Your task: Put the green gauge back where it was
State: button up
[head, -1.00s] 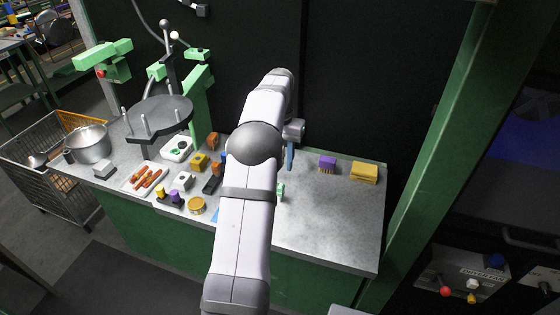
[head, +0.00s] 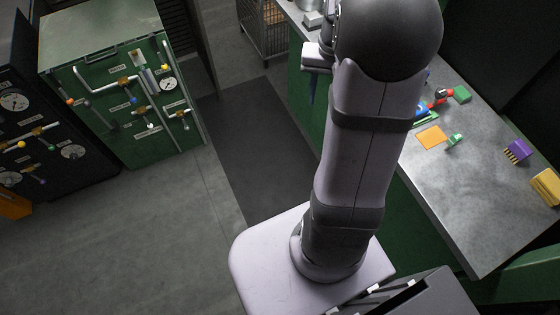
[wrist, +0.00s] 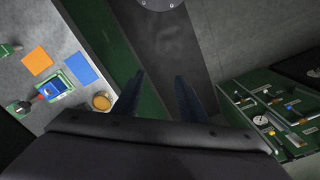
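No object in view is clearly the green gauge. A small green piece (head: 455,140) stands on the grey bench top (head: 452,185); a green piece also shows at the upper left of the wrist view (wrist: 10,48). A green block (head: 461,94) lies farther back. A green-rimmed tray with a blue item (wrist: 54,86) is on the bench. White dials show on the green cabinet (head: 168,84) to the left. My gripper (wrist: 160,76) is open and empty, its two blue fingers apart over the dark floor mat. In the head view my arm partly hides the gripper.
An orange square (head: 431,138) lies flat on the bench. A purple brush (head: 516,151) and a yellow block (head: 546,186) are at its right. A blue square (wrist: 80,68) and a round tan tin (wrist: 101,102) lie near its edge. The floor between bench and cabinet is clear.

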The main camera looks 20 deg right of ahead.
jog(key=s+a+f+n, duration=0.2)
jog(key=s+a, duration=0.3)
jog(key=a, duration=0.4)
jog(key=s+a+f+n, duration=0.2)
jog(key=s+a+n, duration=0.2)
jog(key=a, duration=0.5)
jog(key=shift+s+n, duration=0.3)
jog(key=shift+s, duration=0.05)
jog(key=shift+o, duration=0.5)
jog(key=shift+s+a, duration=0.3)
jog(key=shift+w+d+f, duration=0.1)
jog(key=shift+f, duration=0.05)
